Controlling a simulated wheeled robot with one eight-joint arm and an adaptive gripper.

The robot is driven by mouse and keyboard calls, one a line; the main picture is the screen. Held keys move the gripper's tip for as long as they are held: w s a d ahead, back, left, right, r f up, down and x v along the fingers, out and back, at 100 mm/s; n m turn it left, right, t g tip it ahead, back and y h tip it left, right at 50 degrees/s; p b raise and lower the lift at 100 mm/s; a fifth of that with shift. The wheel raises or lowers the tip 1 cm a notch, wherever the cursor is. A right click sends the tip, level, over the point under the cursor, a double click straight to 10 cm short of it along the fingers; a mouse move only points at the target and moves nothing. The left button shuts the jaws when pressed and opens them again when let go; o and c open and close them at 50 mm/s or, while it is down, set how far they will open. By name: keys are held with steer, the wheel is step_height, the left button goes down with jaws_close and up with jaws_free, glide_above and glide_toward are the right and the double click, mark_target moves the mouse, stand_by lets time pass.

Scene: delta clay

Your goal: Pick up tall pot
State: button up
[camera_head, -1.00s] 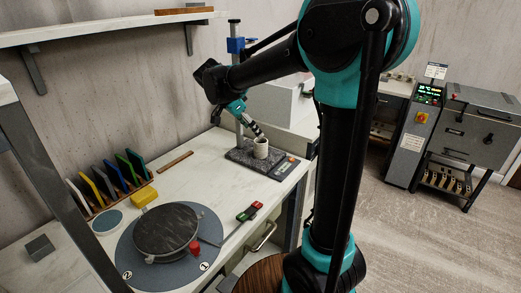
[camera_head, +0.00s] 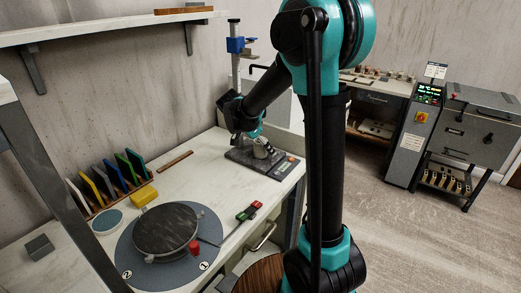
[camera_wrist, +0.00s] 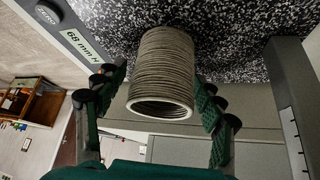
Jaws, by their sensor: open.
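The tall pot (camera_wrist: 163,72) is a ribbed grey-beige cylinder with an open rim. In the wrist view it stands on the dark speckled slab (camera_wrist: 225,25) and lies between the fingers of my gripper (camera_wrist: 160,105). The fingers are open, one on each side, with a visible gap to the pot at least on the left. In the head view my gripper (camera_head: 262,147) is over the slab of the height-gauge stand (camera_head: 250,163), and my arm mostly hides the pot.
A scale post (camera_wrist: 290,105) rises close beside my gripper. The stand's display reads 68 mm. On the bench are a turntable wheel (camera_head: 165,228), a red-and-green control (camera_head: 248,211), a yellow block (camera_head: 144,195) and a rack of coloured cards (camera_head: 105,180).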

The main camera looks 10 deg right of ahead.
steer(key=c, duration=1.4)
